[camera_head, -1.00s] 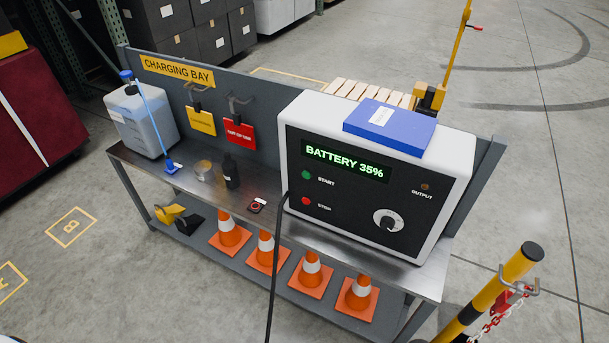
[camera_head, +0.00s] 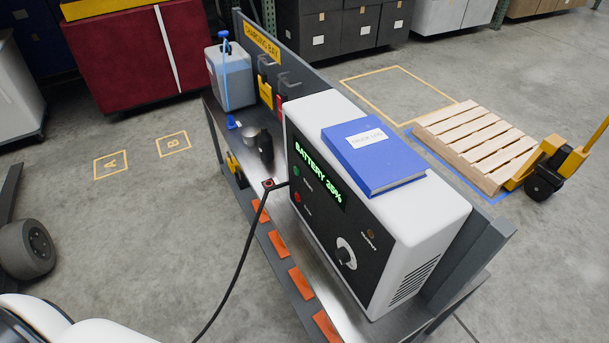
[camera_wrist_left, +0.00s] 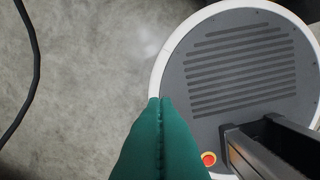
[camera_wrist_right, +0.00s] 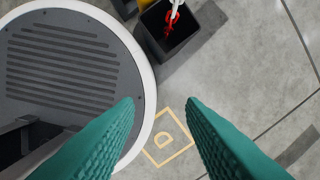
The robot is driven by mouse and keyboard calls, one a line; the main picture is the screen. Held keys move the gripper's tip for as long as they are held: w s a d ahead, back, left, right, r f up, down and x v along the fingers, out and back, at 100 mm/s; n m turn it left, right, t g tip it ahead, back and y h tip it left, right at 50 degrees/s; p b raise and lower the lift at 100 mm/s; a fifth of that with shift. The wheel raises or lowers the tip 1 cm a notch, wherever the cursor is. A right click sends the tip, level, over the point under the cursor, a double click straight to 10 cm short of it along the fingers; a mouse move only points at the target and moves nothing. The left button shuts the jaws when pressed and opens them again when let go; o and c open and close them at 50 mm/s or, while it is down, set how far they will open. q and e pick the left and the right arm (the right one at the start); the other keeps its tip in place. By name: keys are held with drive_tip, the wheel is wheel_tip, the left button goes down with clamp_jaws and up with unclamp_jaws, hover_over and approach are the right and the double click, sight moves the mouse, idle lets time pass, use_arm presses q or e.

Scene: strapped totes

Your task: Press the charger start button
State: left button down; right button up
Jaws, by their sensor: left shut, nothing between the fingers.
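The charger (camera_head: 376,205) is a white box with a black front panel, standing on a grey metal bench (camera_head: 337,322). Its lit display (camera_head: 317,175) reads "BATTERY 35%". Neither gripper shows in the head view. In the left wrist view, my left gripper (camera_wrist_left: 160,100) has its green fingers shut together, empty, above the floor and my base. In the right wrist view, my right gripper (camera_wrist_right: 161,101) has its fingers wide apart, with nothing between them.
A blue book (camera_head: 374,155) lies on the charger. A black cable (camera_head: 238,268) hangs from the bench area to the floor. A jug (camera_head: 230,77) stands at the bench's far end. A pallet (camera_head: 480,146) with a yellow pallet jack is behind.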

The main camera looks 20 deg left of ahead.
drive_tip(key=shift+s+a, duration=0.5)
drive_tip(key=shift+s, duration=0.15)
drive_tip(key=o, duration=0.4)
drive_tip(key=shift+a, duration=0.1)
drive_tip(key=shift+o, duration=0.6)
drive_tip(key=shift+w+d+f+b, duration=0.2)
drive_tip(key=shift+d+f+b, duration=0.25)
drive_tip(key=shift+d, duration=0.05)
use_arm(q)
drive_tip(key=w+a+r+m+t, duration=0.15)
drive_tip(key=w+r, duration=0.25)
drive_tip(key=w, duration=0.6)
drive_tip(key=w+a+r+t, duration=0.3)
drive_tip(key=w, duration=0.8)
drive_tip(key=w+a+r+t, duration=0.3)
drive_tip(key=w+r, duration=0.1)
drive_tip(key=w, duration=0.6)
drive_tip(key=w+a+r+m+t+b, duration=0.1)
drive_tip(key=w+r+t, duration=0.3)
drive_tip(key=w+r, duration=0.6)
drive_tip(key=w+a+r+m+t+y+b, duration=0.1)
drive_tip(key=w+a+r+t, duration=0.2)
drive_tip(key=w+r, duration=0.7)
wheel_tip(320, 180, up, 8)
drive_tip(key=shift+w+a+r+m+t, duration=0.15)
drive_tip(key=shift+a+m+t, duration=0.2)
drive_tip(key=shift+a, duration=0.2)
use_arm(e)
drive_tip(key=shift+w+a+f, duration=0.1)
drive_tip(key=shift+f, duration=0.85)
